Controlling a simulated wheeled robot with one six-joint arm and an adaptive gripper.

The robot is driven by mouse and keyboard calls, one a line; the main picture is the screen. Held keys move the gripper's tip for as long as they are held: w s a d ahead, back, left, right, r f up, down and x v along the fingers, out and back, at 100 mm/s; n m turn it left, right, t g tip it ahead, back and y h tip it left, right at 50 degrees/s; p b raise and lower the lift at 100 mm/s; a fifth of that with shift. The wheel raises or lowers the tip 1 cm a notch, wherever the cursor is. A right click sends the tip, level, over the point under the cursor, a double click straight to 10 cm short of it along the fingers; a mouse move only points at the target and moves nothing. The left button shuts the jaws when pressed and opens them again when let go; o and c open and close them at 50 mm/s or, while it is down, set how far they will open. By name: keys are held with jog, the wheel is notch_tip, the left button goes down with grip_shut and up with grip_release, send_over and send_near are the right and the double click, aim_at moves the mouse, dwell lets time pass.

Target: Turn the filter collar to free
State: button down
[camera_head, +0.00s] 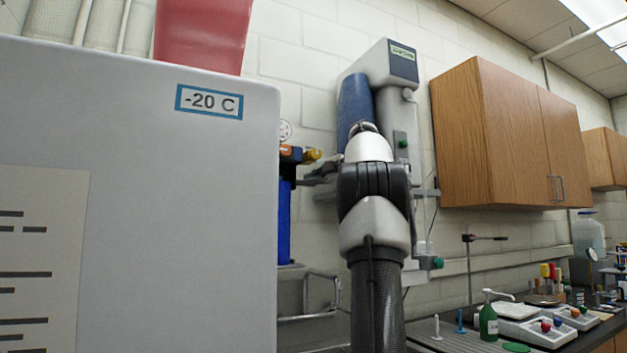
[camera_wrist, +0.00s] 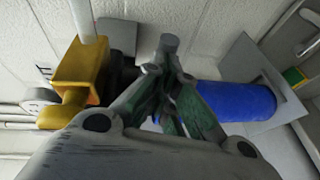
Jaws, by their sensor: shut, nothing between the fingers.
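The blue filter housing (camera_head: 284,222) hangs upright at the freezer's right edge, partly hidden by it. In the wrist view the blue housing (camera_wrist: 238,100) lies sideways to the right, with a yellow fitting (camera_wrist: 82,72) to the left. A dark collar part (camera_wrist: 124,72) shows between them, largely covered by my fingers. A grey round-ended stub (camera_wrist: 169,44) stands just beyond my fingertips. My gripper (camera_wrist: 168,78) is shut and empty, in front of the collar area; I cannot tell whether it touches. In the head view my gripper (camera_head: 308,182) is beside the filter's top.
A white freezer (camera_head: 180,220) marked -20 C fills the left and blocks part of the filter. A wall-mounted unit (camera_head: 400,70) stands behind my arm. A wooden cabinet (camera_head: 510,135) hangs to the right, above a bench with a green bottle (camera_head: 488,322). A metal bracket (camera_head: 322,295) is below the filter.

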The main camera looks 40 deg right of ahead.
jog(key=shift+w+d, duration=0.35)
jog(key=shift+w, duration=0.35)
jog(key=shift+w+d, duration=0.4)
jog(key=shift+w, duration=0.3)
jog(key=shift+w+d, duration=0.35)
jog(key=shift+w, duration=0.35)
